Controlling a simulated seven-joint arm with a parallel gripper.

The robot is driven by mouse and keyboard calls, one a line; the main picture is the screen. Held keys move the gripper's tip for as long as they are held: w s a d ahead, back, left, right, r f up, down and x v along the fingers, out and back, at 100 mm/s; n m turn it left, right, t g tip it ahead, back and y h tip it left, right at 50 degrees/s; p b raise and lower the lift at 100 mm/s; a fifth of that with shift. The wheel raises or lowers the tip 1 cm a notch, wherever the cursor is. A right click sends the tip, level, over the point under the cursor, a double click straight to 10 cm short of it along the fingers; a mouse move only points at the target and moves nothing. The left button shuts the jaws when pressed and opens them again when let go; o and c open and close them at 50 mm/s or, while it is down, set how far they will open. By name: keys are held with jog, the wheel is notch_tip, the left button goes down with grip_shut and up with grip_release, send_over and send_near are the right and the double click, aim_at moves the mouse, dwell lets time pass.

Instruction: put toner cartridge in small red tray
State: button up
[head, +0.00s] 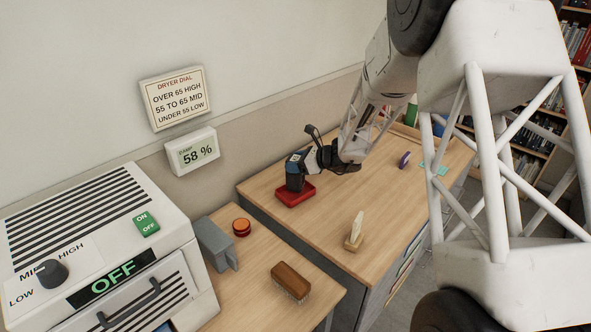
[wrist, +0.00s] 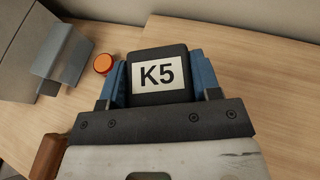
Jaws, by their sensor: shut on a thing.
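The toner cartridge, a black block with a white K5 label, shows in the wrist view (wrist: 158,74) between the two blue fingers of my gripper (wrist: 160,82). My gripper is shut on it. In the head view my gripper (head: 298,168) holds the cartridge upright directly over the small red tray (head: 306,193). The cartridge's lower end is at or just above the tray's floor; I cannot tell if it touches. The tray is not visible in the wrist view.
A wooden stand with a pale upright piece (head: 354,238) is right of the tray. A brush (head: 290,281), an orange-red button (head: 241,227) and a grey bracket (head: 215,243) are nearer the dryer (head: 105,245). A purple roll (head: 404,159) lies farther right. Desk around the tray is clear.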

jog(key=shift+f, duration=1.3)
jog(key=shift+f, duration=0.2)
jog(key=o, duration=1.1)
jog(key=shift+r, duration=0.15)
jog(key=v, duration=1.2)
jog(key=shift+r, duration=0.2)
